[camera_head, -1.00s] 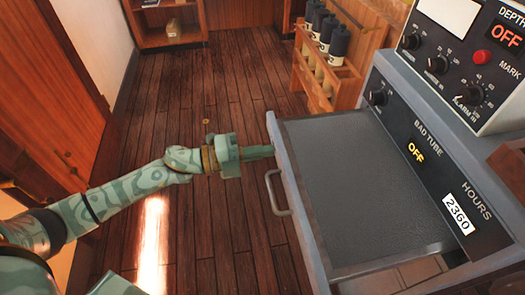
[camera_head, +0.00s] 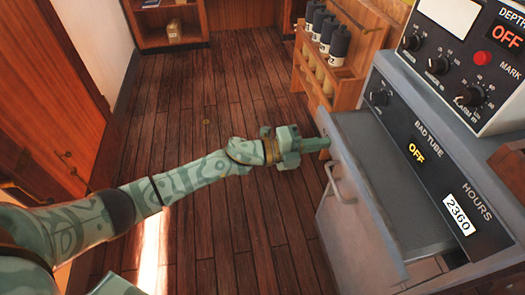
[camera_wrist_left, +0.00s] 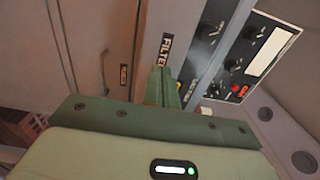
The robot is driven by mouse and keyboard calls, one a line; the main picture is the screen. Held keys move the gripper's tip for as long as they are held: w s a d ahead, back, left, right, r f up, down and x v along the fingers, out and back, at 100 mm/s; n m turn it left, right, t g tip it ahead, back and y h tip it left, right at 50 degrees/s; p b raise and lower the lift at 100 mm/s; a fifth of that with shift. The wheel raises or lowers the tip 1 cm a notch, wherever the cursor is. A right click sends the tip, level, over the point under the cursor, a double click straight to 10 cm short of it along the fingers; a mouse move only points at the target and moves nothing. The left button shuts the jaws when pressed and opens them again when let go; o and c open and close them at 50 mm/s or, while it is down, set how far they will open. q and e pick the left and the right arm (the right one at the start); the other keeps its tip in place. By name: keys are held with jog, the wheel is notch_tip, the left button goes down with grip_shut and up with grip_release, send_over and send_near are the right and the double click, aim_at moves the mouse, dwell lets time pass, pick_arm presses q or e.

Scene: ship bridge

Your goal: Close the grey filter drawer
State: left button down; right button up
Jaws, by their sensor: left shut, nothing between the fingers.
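The grey filter drawer (camera_head: 383,172) stands partly open from the grey console, its handle (camera_head: 340,184) on the front. In the left wrist view its front carries a FILTER label (camera_wrist_left: 166,46). My left gripper (camera_head: 318,144) is shut with nothing between the fingers. Its fingertips are at the far end of the drawer front, beyond the handle, and seem to press on it. In the left wrist view the shut fingers (camera_wrist_left: 162,86) point at the front just below the label. The exact contact is hidden there. My right gripper is not in view.
The console panel (camera_head: 425,150) with a BAD TUBE display sits behind the drawer, under an instrument box (camera_head: 465,60). A wooden rack (camera_head: 330,72) with dark bottles stands beyond the drawer. The plank floor (camera_head: 190,100) left of it is clear.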

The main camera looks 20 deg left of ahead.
aim_at(370, 136)
pick_arm(q)
jog(key=b+x, duration=0.1)
jog(key=x, duration=0.5)
jog(key=b+x, duration=0.2)
jog(key=x, duration=0.5)
jog(key=shift+w+d+f, duration=0.1)
jog(key=shift+w+f, duration=0.05)
jog(key=shift+f, duration=0.05)
jog(key=shift+w+d+r, duration=0.1)
jog(key=shift+r, duration=0.25)
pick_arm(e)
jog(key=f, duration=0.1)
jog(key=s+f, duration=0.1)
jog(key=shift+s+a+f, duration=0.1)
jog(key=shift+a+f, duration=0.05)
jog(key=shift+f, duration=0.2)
